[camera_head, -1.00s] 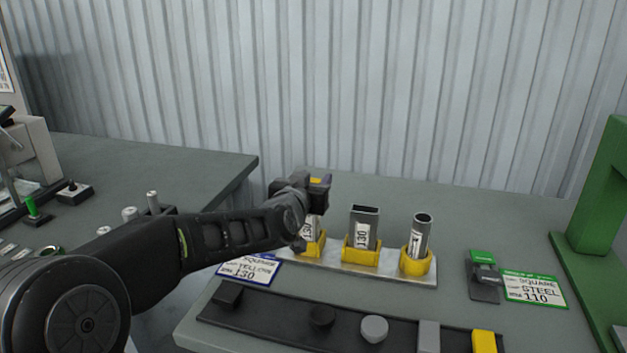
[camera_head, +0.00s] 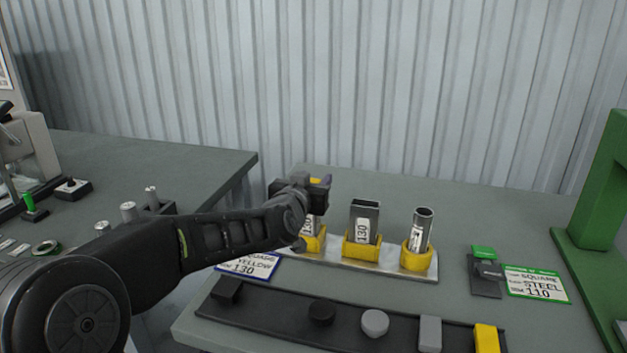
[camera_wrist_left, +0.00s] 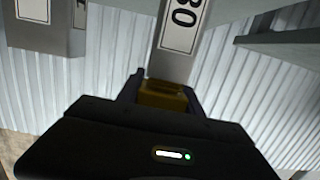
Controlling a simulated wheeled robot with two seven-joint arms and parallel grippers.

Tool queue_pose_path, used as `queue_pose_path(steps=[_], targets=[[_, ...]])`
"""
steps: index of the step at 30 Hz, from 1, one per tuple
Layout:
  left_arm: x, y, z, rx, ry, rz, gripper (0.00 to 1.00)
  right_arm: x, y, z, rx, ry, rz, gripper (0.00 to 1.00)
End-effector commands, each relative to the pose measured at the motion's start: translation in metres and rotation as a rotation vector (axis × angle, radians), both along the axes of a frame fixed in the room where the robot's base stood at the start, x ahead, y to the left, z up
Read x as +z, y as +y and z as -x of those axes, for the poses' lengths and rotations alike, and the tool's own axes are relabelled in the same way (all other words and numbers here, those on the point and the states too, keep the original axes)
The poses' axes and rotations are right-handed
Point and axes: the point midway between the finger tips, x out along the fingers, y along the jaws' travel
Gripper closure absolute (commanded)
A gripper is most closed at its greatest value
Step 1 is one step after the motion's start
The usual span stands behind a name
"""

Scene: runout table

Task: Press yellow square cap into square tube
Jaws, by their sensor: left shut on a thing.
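My left gripper (camera_head: 320,187) is shut on a yellow square cap (camera_wrist_left: 162,95), which shows between its fingers in the left wrist view. A sliver of yellow also shows at the fingers in the head view. The gripper is at the top of the leftmost tube (camera_wrist_left: 180,42), a grey square tube with a white "130" label. This tube stands in a yellow holder (camera_head: 312,242). In the wrist view the cap meets the tube's end; I cannot tell whether it is inside. The fingers hide the tube's mouth in the head view. My right gripper is not in view.
A rectangular tube (camera_head: 365,222) and a round tube (camera_head: 422,230) stand close on the right in yellow holders. A dark strip (camera_head: 270,325) in front bears several caps, including another yellow one (camera_head: 487,339). A green frame (camera_head: 600,195) stands at the right.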

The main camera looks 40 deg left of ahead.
Motion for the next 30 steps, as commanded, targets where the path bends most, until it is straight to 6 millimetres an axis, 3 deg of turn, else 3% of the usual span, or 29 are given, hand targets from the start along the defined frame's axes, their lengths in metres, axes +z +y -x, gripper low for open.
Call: queue_pose_path(steps=[6,30], targets=[[-0.007,0.0,0.0,0.0,0.001,0.0,0.96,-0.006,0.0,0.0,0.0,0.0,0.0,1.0],[0.007,0.0,0.0,0.0,-0.001,0.0,0.96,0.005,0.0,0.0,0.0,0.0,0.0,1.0]])
